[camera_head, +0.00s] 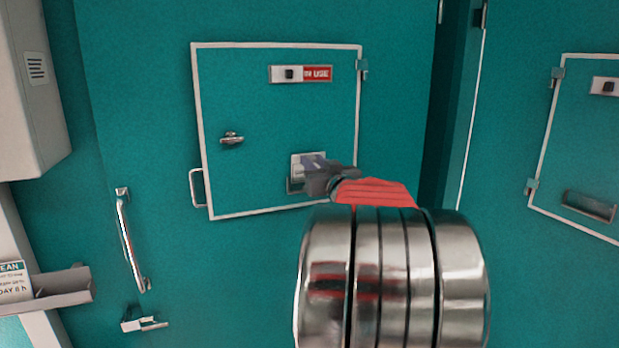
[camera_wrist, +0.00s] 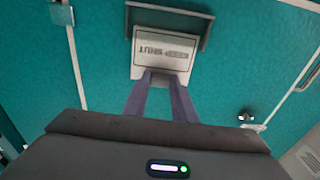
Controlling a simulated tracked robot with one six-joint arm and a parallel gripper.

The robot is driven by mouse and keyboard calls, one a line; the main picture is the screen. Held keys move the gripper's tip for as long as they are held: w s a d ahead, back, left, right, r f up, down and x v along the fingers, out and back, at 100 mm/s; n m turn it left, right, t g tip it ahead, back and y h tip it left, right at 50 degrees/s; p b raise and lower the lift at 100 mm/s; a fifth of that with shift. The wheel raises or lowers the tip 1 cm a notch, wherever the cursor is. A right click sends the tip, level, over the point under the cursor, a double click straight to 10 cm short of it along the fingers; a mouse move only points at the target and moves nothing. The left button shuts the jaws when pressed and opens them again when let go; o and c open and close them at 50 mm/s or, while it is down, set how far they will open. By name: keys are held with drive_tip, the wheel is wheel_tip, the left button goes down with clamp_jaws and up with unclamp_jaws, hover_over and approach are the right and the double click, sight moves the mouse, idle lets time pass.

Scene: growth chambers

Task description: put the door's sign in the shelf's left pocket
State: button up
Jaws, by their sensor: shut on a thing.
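The door's sign (camera_head: 300,163) is a small pale plate low on the teal hatch door (camera_head: 250,120). In the wrist view the sign (camera_wrist: 150,62) shows upside down, with lettering that seems to read KEEP SHUT. My gripper (camera_head: 314,174) is shut on the sign's edge. In the wrist view my gripper's two fingers (camera_wrist: 165,80) meet that edge. A grey holder (camera_wrist: 207,32) frames the sign's far end. I cannot tell whether the sign still sits in it. A grey shelf or pocket (camera_head: 65,292) stands at the lower left; its separate pockets cannot be made out.
A card headed CLEAN (camera_head: 13,282) stands in the grey shelf. A long handle (camera_head: 130,242) juts out at left. Another hatch with an empty-looking holder (camera_head: 588,207) is at right.

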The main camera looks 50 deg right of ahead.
drive_tip(key=shift+r, duration=0.3)
drive_tip(key=shift+r, duration=1.05)
drive_tip(key=shift+r, duration=0.45)
idle(0.4)
drive_tip(key=v, duration=1)
idle(1.0)
idle(1.0)
